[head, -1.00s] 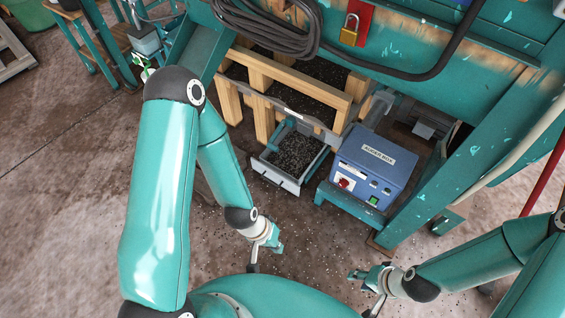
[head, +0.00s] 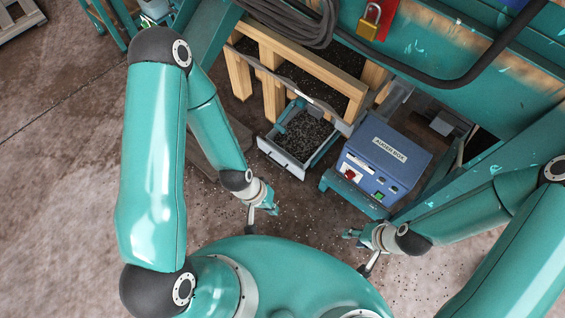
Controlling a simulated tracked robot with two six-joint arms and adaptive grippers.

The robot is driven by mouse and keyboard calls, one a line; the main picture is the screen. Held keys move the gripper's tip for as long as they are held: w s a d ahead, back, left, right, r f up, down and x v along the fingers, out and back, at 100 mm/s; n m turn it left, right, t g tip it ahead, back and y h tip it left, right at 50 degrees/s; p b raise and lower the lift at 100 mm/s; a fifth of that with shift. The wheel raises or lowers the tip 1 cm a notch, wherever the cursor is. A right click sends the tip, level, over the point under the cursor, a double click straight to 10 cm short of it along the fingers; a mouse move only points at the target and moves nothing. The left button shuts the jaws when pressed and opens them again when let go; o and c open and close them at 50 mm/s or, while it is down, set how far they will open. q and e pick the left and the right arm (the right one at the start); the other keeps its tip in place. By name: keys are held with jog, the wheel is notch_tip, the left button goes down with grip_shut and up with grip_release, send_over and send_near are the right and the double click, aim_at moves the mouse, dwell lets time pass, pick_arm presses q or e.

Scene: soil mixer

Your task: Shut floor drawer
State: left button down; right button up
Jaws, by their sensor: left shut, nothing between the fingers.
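The floor drawer (head: 287,160) is a grey, open-topped drawer low at the foot of the wooden frame. It is pulled out toward me and holds dark soil. My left gripper (head: 274,207) is shut and empty, low in front of the drawer and apart from it. My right gripper (head: 352,235) is to the right of the left one, nearer to me and also apart from the drawer. Its fingers are too small to tell whether they are open or shut.
A blue box labelled "AUGER BOX" (head: 395,155) stands on a teal stand just right of the drawer. A wooden frame (head: 300,68) with soil rises behind it. A padlock (head: 369,22) and coiled hose (head: 292,22) hang above. Bare floor (head: 60,190) lies left.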

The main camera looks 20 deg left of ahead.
pick_arm(q)
notch_tip(320, 180, down, 6)
jog(key=a+n+b, duration=0.2)
jog(key=a+b, duration=0.1)
jog(key=n+t+b, duration=1.1)
jog(key=n+b, duration=1.1)
jog(key=n, duration=0.6)
send_near(284, 159)
jog(key=b+x, duration=0.2)
jog(key=b, duration=0.2)
jog(key=b+x, duration=0.3)
jog(key=shift+d+f+b, duration=0.1)
jog(key=shift+f+b, duration=0.25)
jog(key=shift+b, duration=0.05)
jog(key=shift+w+d+r, duration=0.2)
jog(key=shift+w, duration=0.35)
jog(key=shift+b, duration=0.3)
